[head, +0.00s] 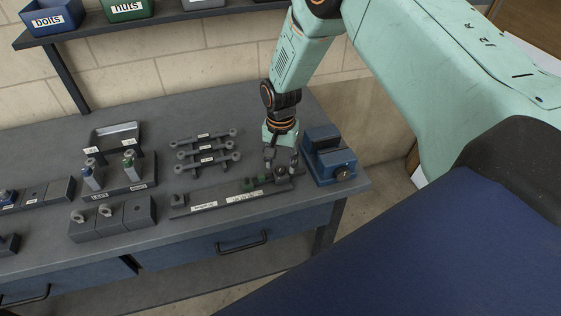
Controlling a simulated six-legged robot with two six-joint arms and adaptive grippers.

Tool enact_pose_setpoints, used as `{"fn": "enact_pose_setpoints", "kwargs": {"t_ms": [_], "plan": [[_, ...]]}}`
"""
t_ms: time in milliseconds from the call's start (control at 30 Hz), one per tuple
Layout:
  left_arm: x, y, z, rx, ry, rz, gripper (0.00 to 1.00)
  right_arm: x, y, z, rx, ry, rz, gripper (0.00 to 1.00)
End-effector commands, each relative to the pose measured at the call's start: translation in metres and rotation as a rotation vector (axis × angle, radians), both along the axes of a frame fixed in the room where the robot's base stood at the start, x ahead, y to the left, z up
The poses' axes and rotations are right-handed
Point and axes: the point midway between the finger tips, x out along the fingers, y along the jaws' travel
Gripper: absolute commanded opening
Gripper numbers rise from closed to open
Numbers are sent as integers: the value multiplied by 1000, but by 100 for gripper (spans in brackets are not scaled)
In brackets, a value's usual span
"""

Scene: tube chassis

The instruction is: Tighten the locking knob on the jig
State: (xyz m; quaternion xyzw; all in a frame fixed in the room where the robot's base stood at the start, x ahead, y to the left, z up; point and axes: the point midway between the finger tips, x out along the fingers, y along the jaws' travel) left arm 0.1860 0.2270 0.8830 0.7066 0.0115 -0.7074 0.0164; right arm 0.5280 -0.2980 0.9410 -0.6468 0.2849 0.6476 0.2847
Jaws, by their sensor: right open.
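The jig (212,204) is a long dark bar with white labels, lying near the front right of the workbench. Small green pieces (256,182) sit on it towards its right end. A dark block with a round dark part, which looks like the locking knob (280,171), stands at that right end. My right gripper (281,163) points down just above this end, with its fingers apart and nothing visible between them. The knob is small and partly covered by the fingers, so I cannot tell whether they touch it. My left gripper is out of view.
A blue vise (322,140) stands close to the right of my right gripper. Several dark link arms (206,160) lie behind the jig. Bins labelled bolts (48,22) and nuts (127,8) sit on the shelf.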

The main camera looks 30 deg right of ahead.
Motion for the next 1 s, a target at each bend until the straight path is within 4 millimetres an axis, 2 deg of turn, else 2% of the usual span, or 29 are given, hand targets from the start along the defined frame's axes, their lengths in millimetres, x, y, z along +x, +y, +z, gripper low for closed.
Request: {"fn": "enact_pose_setpoints", "kwargs": {"t_ms": [300, 500, 700, 1000], "plan": [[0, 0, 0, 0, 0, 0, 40, 2, 0, 63, 0, -6, 0, 48], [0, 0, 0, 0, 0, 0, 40, 2, 0, 97, 0, -6, -1, 48], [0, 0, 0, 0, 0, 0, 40, 1, 0, 112, 0, -3, -1, 48], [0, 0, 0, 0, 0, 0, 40, 1, 0, 113, 0, -3, 0, 48]]}}
